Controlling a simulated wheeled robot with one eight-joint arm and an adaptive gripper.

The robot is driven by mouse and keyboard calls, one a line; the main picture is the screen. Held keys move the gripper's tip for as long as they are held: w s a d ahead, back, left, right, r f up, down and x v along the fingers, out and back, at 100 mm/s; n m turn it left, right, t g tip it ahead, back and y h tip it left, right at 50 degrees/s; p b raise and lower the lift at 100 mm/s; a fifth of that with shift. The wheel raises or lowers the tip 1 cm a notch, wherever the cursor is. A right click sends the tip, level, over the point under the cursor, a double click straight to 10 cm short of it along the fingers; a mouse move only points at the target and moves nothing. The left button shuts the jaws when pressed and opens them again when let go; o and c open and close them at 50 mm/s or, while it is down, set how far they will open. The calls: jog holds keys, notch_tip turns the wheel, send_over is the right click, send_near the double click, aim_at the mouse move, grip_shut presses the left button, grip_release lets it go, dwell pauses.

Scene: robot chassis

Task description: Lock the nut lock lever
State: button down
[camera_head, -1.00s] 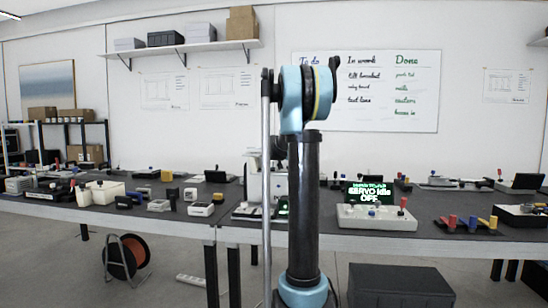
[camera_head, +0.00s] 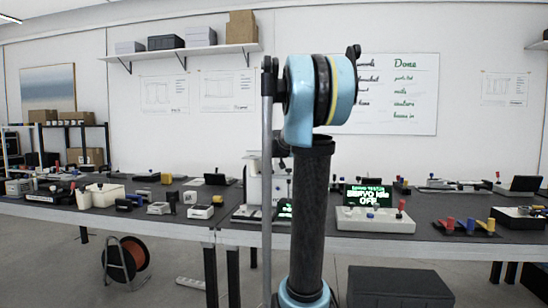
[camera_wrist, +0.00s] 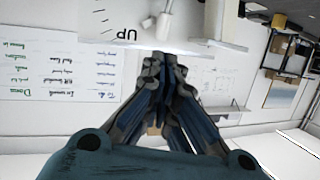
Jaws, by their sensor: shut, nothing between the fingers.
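My gripper (camera_wrist: 160,66) is shut and empty in the wrist view, its fingertips close together. Just beyond the tips is a white device (camera_wrist: 118,14) with a dial scale and the letters UP upside down. A pale knob or lever (camera_wrist: 162,22) stands out from it, slightly apart from the fingertips in the picture; I cannot tell whether this is the nut lock lever. In the head view a white upright machine (camera_head: 253,190) stands on the bench, partly hidden behind my arm. My gripper is not visible in the head view.
The dark bench (camera_head: 150,212) carries several small devices. A control box (camera_head: 376,219) with a green-lit display reading servo idle, OFF stands right of my arm. Coloured handles (camera_head: 470,225) are farther right. A cable reel (camera_head: 126,258) and a dark box (camera_head: 400,287) are on the floor.

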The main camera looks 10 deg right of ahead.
jog(key=shift+v, duration=1.2)
jog(key=shift+r, duration=0.1)
jog(key=s+a+f+g, duration=0.3)
jog(key=s+f, duration=0.9)
jog(key=s, duration=0.4)
jog(key=s+a+f+n+g+y, duration=0.1)
jog(key=s+a+f+g, duration=0.2)
jog(key=s+f, duration=0.9)
jog(key=s+a+f+n+g, duration=0.1)
jog(key=s+a+f+g, duration=0.2)
jog(key=s+f, duration=1)
jog(key=s+g, duration=0.3)
jog(key=s, duration=0.5)
jog(key=shift+a+g+y, duration=0.25)
jog(key=shift+g+y, duration=0.05)
jog(key=shift+y, duration=0.1)
